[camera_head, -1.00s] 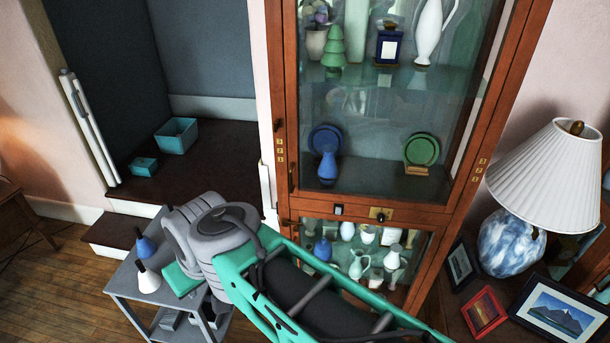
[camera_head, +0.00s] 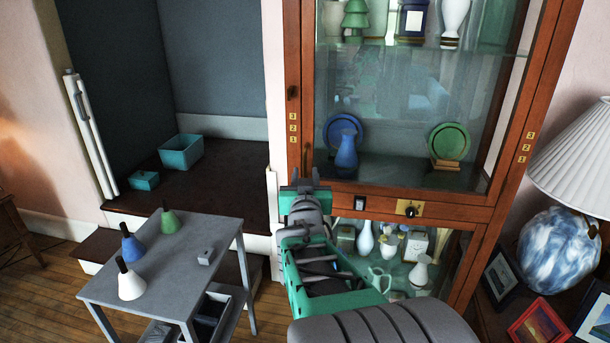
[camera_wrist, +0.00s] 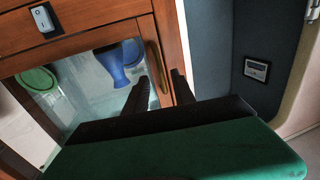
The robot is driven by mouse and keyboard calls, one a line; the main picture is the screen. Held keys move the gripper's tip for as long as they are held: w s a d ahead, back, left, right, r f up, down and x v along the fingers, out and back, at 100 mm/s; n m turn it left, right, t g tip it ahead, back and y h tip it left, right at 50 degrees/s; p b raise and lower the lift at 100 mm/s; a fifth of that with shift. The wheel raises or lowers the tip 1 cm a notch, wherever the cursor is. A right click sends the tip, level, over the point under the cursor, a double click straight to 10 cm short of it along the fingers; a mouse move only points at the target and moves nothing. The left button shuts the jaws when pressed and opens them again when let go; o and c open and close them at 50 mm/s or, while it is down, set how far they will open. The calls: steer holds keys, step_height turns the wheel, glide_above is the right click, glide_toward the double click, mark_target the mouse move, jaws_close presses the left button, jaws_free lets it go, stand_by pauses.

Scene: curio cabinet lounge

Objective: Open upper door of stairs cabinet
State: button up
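The stairs cabinet (camera_head: 292,55) is tall, brown wood with glass. Its upper door (camera_head: 307,125) looks shut, with green and blue plates and vases behind the glass. My gripper (camera_head: 304,180) is at the lower left edge of that door. In the wrist view, a slim brass handle (camera_wrist: 157,66) runs along the door's wooden edge. My gripper (camera_wrist: 159,93) is open, with one dark finger seen on each side of the handle's line. Whether the fingers reach around the handle or touch it, I cannot tell.
A grey trolley (camera_head: 190,262) with several bells stands at the left. Steps (camera_head: 225,190) with teal boxes (camera_head: 181,152) lie behind it. A lamp (camera_head: 553,252) and picture frames (camera_head: 541,322) stand at the right. A lower glass compartment (camera_head: 345,222) is below the door.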

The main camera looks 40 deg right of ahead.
mark_target(305, 166)
steer(key=x, duration=0.5)
steer(key=shift+w+d, duration=0.15)
steer(key=shift+w, duration=0.1)
jaws_close()
stand_by(1.1)
